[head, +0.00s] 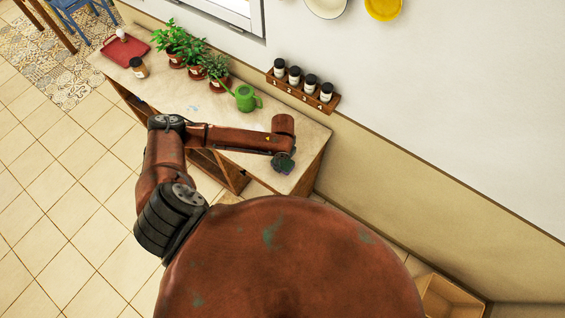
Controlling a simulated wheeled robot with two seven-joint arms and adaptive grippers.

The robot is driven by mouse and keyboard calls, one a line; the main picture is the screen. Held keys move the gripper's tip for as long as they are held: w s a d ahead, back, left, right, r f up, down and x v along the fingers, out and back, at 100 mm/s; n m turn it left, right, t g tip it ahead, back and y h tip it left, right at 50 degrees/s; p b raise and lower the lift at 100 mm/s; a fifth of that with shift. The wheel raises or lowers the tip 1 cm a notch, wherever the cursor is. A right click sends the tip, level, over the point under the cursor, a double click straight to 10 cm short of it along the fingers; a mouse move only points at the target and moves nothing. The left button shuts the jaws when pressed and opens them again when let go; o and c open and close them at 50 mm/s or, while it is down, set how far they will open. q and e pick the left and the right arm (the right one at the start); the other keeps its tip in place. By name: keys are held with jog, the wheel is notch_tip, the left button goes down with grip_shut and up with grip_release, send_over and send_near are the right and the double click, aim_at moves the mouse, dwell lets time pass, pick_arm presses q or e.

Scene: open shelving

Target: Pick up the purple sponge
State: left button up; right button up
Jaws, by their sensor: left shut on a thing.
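My left arm reaches over the right end of the shelf unit's top. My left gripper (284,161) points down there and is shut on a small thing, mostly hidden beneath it. A bit of purple with a dark green edge shows under the fingers, which looks like the purple sponge (286,169). Whether it touches the top cannot be told. My right gripper is out of view.
On the shelf unit's top (315,140) stand a green watering can (246,98), several potted plants (198,55), a brown jar (138,68) and a red tray (121,50). A wall rack (290,89) holds several jars. An open wooden box (450,300) is lower right.

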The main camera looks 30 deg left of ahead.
pick_arm(q)
jog(key=shift+r, duration=0.5)
jog(key=r, duration=0.1)
jog(key=r+b, duration=0.1)
jog(key=shift+a+r, duration=0.35)
jog(key=s+a+r+b, duration=0.1)
jog(key=s+a+r, duration=0.5)
jog(key=a+r, duration=0.3)
jog(key=a, duration=0.3)
jog(key=shift+r, duration=0.15)
